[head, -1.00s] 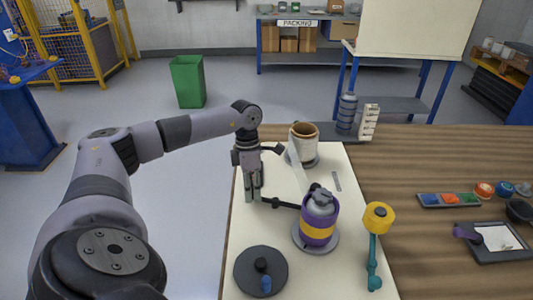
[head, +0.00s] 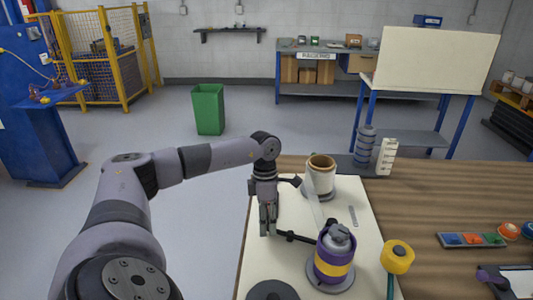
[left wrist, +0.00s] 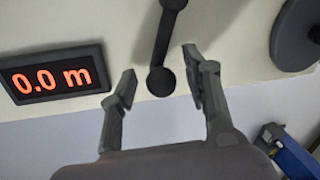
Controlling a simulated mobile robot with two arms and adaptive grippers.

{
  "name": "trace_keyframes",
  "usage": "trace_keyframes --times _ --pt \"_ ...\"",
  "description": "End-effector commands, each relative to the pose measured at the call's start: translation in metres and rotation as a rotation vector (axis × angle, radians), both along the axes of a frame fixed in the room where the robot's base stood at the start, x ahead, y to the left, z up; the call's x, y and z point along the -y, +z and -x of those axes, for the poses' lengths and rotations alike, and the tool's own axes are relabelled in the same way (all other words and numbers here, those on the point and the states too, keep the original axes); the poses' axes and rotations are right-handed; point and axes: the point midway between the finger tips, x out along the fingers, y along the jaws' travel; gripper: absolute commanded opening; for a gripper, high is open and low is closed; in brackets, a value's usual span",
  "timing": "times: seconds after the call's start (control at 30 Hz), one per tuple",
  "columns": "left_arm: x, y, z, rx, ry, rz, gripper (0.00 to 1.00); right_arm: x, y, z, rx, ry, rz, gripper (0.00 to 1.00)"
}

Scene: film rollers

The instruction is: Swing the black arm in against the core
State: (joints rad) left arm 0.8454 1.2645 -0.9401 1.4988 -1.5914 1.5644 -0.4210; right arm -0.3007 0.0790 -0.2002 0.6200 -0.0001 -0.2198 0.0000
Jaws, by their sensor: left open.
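A black arm (head: 292,237) reaches left from beside a purple core with a yellow band (head: 334,256), which stands on a grey round base. Its outer end carries a black knob (left wrist: 161,81) in the left wrist view. My left gripper (head: 268,230) points down at this outer end. In the left wrist view my left gripper (left wrist: 161,85) is open, with one finger on each side of the knob and visible gaps to both. The fingertips partly hide the arm's outer end in the head view. My right gripper is not in view.
A cream roll (head: 319,178) stands behind, with a pale film strip running toward the purple core. A yellow-headed teal handle (head: 397,257) stands right, a dark disc (head: 272,291) in front. A display reading 0.0 m (left wrist: 55,75) lies left in the wrist view.

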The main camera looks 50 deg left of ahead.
Motion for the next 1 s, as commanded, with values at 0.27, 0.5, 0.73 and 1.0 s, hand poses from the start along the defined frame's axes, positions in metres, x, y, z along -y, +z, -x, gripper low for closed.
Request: trace_keyframes --times 0.27,0.5,0.73,1.0 --pt "-0.001 0.007 -0.001 0.001 0.0 0.001 0.44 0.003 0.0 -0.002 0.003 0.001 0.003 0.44" --pt "-0.008 0.051 -0.007 0.005 0.001 0.001 0.44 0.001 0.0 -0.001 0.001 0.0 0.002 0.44" --pt "-0.015 0.095 -0.011 0.003 0.001 0.001 0.44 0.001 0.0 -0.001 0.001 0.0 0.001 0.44" --pt "-0.019 0.117 -0.013 0.001 0.0 0.001 0.44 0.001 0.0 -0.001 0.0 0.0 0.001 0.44"
